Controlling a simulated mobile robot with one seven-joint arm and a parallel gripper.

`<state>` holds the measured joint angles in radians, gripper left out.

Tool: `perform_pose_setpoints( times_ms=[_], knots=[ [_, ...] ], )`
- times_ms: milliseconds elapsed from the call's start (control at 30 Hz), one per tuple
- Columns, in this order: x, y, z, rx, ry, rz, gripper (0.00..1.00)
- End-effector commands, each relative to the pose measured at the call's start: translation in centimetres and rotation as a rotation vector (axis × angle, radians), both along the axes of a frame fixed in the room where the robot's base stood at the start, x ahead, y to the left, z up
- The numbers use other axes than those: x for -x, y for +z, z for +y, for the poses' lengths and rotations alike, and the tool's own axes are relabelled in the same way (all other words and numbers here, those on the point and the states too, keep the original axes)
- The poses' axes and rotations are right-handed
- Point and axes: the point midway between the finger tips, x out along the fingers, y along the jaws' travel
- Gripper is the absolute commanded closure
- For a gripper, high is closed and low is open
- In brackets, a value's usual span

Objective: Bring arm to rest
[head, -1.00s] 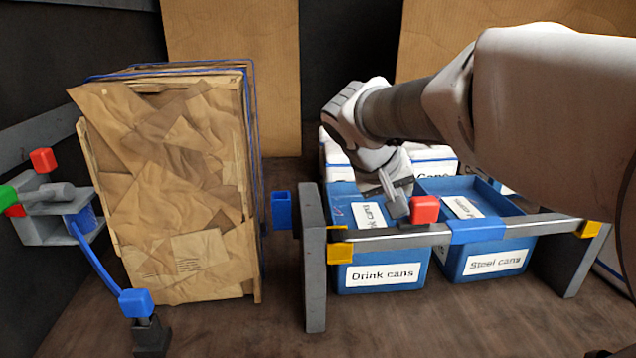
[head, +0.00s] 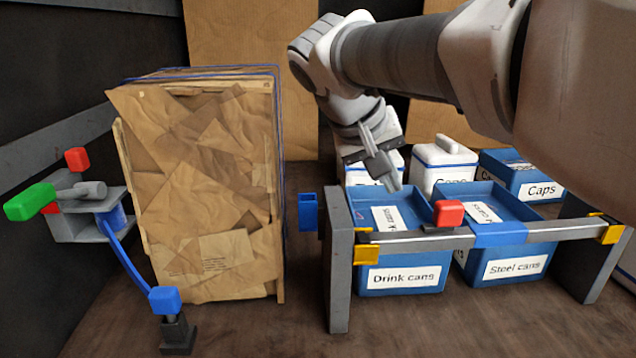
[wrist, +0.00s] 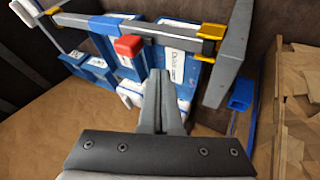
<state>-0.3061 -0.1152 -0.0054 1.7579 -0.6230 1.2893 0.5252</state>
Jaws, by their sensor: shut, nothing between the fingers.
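My gripper (head: 392,178) is at the end of my raised arm, above the back left part of the blue Drink cans bin (head: 405,279). Its fingers point down and are closed together with nothing between them. In the wrist view the shut fingers (wrist: 162,100) show in the middle, with the bins beyond them. The blue Steel cans bin (head: 516,265) stands to the right of the Drink cans bin. My arm crosses the upper right of the head view and hides part of the back.
A grey rail (head: 400,246) with a red block (head: 448,213) runs across the bins' front. A tall paper-covered bale (head: 200,190) stands left. White containers (head: 440,165) and a blue Caps box (head: 522,176) stand behind. A lever with a green handle (head: 30,202) is at far left.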

Motion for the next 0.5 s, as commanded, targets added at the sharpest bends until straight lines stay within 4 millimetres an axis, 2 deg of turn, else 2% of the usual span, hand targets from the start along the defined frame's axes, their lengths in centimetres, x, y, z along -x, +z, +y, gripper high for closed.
perform_pose_setpoints(
  times_ms=[367, 500],
  knots=[
    [0.15, 0.23, 0.16, 0.0, 0.0, 0.001, 1.0],
    [1.09, -0.22, -0.16, -0.021, 0.01, 0.008, 1.0]
  ],
)
